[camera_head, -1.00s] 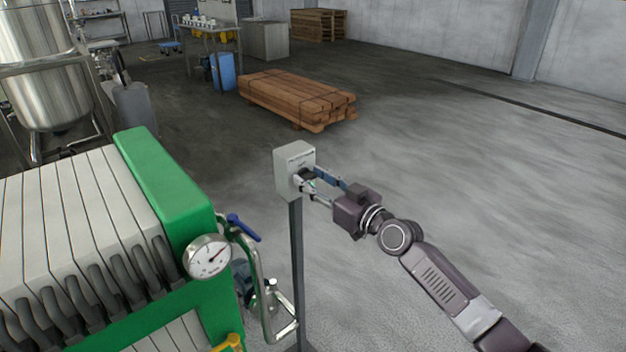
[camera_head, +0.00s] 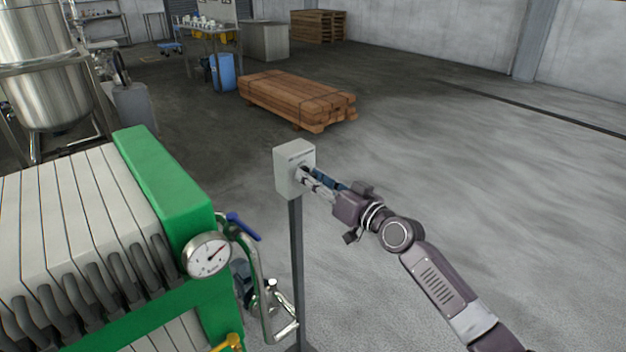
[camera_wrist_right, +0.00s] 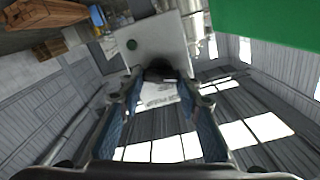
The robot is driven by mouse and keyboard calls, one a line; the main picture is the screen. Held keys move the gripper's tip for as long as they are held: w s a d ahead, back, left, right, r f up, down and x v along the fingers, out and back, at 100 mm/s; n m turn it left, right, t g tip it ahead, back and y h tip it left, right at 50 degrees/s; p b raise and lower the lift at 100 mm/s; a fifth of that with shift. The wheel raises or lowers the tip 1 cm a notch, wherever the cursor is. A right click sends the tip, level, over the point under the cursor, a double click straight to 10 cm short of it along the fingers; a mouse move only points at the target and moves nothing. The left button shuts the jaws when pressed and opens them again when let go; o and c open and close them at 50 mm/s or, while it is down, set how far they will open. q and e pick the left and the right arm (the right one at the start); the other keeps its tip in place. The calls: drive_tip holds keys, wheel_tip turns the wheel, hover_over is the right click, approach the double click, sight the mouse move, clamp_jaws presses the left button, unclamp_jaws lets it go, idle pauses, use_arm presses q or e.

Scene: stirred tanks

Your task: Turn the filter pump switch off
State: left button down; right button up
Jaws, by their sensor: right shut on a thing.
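The filter pump switch is a pale grey box (camera_head: 288,172) on a dark post (camera_head: 297,260). My right gripper (camera_head: 305,176) reaches it from the right and its fingertips are at the box's front face. In the right wrist view the box (camera_wrist_right: 150,45) is ahead, with a round green spot on its face. There my right gripper (camera_wrist_right: 160,80) has its fingers closed on a dark knob (camera_wrist_right: 160,70) on that face. The fingers hide much of the knob in the head view, so its exact setting cannot be read. My left gripper is not in view.
A green filter press (camera_head: 170,190) with a pressure gauge (camera_head: 207,256) and a bent metal pipe (camera_head: 265,300) stands close left of the post. A timber stack (camera_head: 297,98) lies behind. The floor to the right is open.

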drive_tip(key=shift+w+d+f+m+p, duration=0.15)
drive_tip(key=shift+m+p, duration=0.55)
drive_tip(key=shift+m, duration=2.75)
drive_tip(key=shift+s+f+m+p, duration=0.1)
drive_tip(key=shift+m+p, duration=0.55)
drive_tip(key=shift+m, duration=2.8)
drive_tip(key=o, duration=1.2)
drive_tip(key=shift+c, duration=0.2)
drive_tip(key=v, duration=1.2)
